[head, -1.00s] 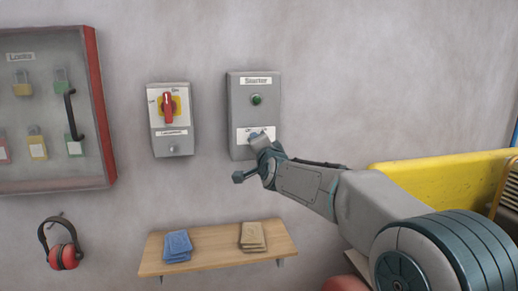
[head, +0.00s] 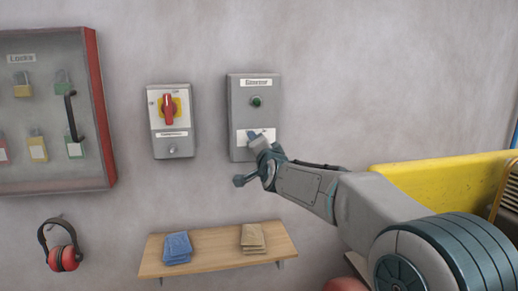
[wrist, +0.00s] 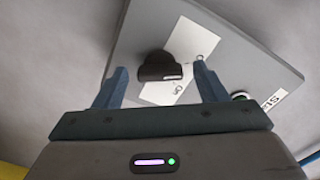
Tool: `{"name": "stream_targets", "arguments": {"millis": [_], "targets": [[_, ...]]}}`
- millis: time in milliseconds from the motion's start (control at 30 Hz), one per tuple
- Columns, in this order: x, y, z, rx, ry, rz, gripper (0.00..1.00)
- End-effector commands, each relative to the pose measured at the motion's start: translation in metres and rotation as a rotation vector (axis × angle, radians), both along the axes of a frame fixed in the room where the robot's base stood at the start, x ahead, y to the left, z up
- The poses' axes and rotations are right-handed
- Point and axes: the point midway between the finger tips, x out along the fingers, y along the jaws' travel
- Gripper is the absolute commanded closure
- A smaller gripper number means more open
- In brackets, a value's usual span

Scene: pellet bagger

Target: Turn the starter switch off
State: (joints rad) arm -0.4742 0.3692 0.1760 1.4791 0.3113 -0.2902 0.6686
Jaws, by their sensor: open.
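The starter box (head: 237,119) is a grey panel on the wall with a "Starter" label, a green round lamp or button (head: 257,101) and a white plate low down. My gripper (head: 252,137) is in front of that plate and hides much of it. In the wrist view, the black switch knob (wrist: 160,67) sits on the white plate (wrist: 193,42), where "On" can be read. My gripper (wrist: 161,82) is open, with one finger on each side of the knob. I cannot tell whether the fingers touch it.
A grey isolator box with a red handle (head: 168,108) hangs left of the starter. Further left is a lock cabinet (head: 107,120) with several padlocks. Below are a wooden shelf (head: 212,243) with cloths and red ear defenders (head: 64,257). A yellow object (head: 430,175) stands at right.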

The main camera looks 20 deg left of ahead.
Motion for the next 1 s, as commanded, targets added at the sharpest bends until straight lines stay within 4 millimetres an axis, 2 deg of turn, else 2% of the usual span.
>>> {"name": "stream_targets", "arguments": {"millis": [267,800,1000], "targets": [[-0.012,-0.008,0.0,0.001,-0.002,-0.001,0.35],[-0.089,-0.055,-0.001,-0.001,-0.002,0.0,0.35],[-0.11,-0.067,0.0,0.0,-0.002,0.0,0.35]]}}
